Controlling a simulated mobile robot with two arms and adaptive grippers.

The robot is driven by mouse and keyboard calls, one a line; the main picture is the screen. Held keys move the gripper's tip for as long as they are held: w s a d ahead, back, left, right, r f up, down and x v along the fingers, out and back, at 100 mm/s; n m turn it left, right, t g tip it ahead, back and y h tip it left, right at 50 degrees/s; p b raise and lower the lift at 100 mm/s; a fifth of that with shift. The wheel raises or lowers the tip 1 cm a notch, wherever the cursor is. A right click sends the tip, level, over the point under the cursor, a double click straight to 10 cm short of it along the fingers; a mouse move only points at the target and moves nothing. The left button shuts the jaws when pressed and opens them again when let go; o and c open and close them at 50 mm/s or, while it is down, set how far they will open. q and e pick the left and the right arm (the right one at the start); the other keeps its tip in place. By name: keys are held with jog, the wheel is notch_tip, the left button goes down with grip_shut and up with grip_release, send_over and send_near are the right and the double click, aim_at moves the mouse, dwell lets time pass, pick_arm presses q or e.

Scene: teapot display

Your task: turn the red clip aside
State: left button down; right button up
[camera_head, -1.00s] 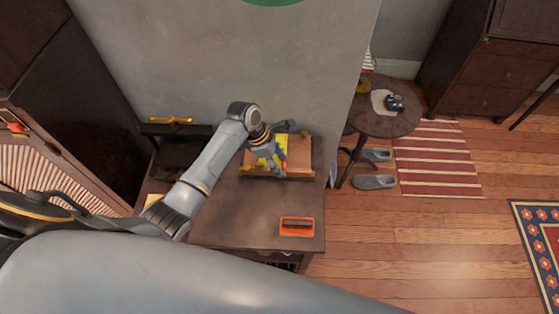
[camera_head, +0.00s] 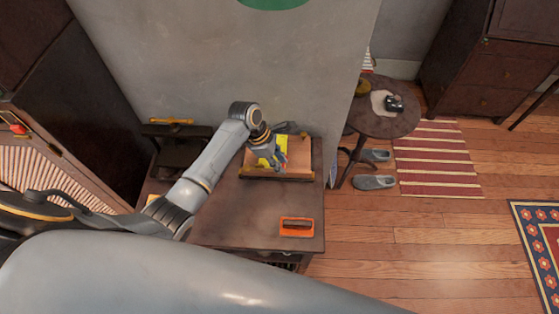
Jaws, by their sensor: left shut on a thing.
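A wooden tray (camera_head: 301,153) with a dark front rim and brass-coloured corners sits at the back of the dark table. A yellow sheet or panel (camera_head: 266,152) lies in it. My left gripper (camera_head: 280,163) reaches over the tray and is shut at the right edge of the yellow piece. A small red and blue patch, seemingly the red clip (camera_head: 284,157), shows at its fingers. The clip is tiny and mostly hidden by the gripper, so its exact angle cannot be told. My right gripper is not in view.
An orange tray with a dark block (camera_head: 297,227) stands at the table's front right. A dark stand with a brass-coloured bar (camera_head: 171,122) is at the left. A grey wall rises behind. The table's middle is clear. A round side table (camera_head: 385,123) stands to the right.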

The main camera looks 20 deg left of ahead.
pick_arm(q)
jog(key=m+g+p, duration=0.1)
jog(key=m, duration=0.2)
jog(key=shift+w+r+p, duration=0.1)
jog(key=shift+p, duration=0.3)
jog(key=m+g, duration=0.1)
jog(key=m, duration=0.2)
jog(key=shift+w+m+g, duration=0.2)
jog(key=shift+m+g, duration=0.1)
jog(key=shift+g, duration=0.1)
jog(key=m, duration=0.1)
jog(key=m+g, duration=0.1)
jog(key=m, duration=0.1)
jog(key=m+y, duration=0.1)
jog(key=shift+w+d+f+m+g+b, duration=0.15)
jog(key=shift+d+f+m+g+b, duration=0.1)
jog(key=shift+m+g+b, duration=0.1)
jog(key=m+y+b, duration=0.1)
jog(key=m, duration=0.2)
jog(key=shift+d+g, duration=0.1)
jog(key=shift+g, duration=0.15)
jog(key=shift+w+m+y, duration=0.1)
jog(key=shift+m+y, duration=0.4)
jog(key=shift+m, duration=0.75)
jog(key=shift+b, duration=0.3)
jog(key=c, duration=1.1)
grip_release()
jog(key=shift+r, duration=0.1)
